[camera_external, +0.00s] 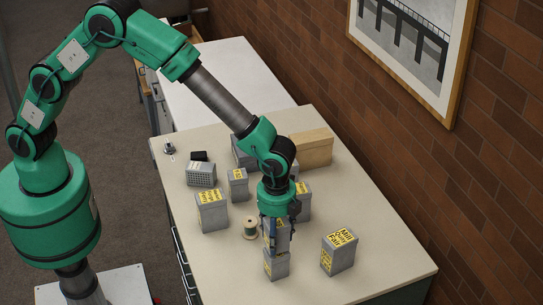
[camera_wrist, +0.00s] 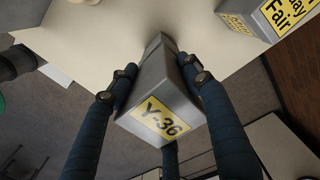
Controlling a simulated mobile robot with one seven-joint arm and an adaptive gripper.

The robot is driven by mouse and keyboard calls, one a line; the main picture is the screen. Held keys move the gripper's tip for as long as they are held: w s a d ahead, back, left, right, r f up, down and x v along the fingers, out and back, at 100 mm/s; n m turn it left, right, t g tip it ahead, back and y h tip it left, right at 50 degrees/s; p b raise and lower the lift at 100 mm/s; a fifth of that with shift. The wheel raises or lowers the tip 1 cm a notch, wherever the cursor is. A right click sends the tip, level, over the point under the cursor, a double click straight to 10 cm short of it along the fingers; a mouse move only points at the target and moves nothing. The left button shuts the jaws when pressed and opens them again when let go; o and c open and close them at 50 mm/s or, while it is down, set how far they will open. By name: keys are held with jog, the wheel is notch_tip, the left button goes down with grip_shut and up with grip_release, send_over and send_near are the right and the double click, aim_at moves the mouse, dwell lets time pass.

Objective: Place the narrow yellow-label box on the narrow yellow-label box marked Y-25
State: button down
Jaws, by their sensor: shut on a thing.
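A narrow grey box with a yellow label reading Y-36 (camera_wrist: 160,110) is between the fingers of my gripper (camera_wrist: 156,74) in the wrist view. In the external view my gripper (camera_external: 278,228) points down, shut on this box (camera_external: 277,240). Directly below it, near the table's front edge, stands a grey box with a yellow label (camera_external: 276,266). Its marking is too small to read. The held box looks in line with it, but I cannot tell whether they touch. A small narrow yellow-label box (camera_external: 238,186) stands farther back, its marking also unreadable.
A wide yellow-label box (camera_external: 339,254) stands to the right, another (camera_external: 212,212) to the left. A wooden spool (camera_external: 250,228) lies close left of my gripper. A wooden box (camera_external: 311,149) and a perforated grey box (camera_external: 201,175) are behind.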

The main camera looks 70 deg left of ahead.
jog(key=shift+f, duration=0.65)
jog(key=shift+f, duration=0.15)
jog(key=c, duration=0.8)
grip_release()
notch_tip(320, 180, up, 12)
jog(key=shift+r, duration=0.2)
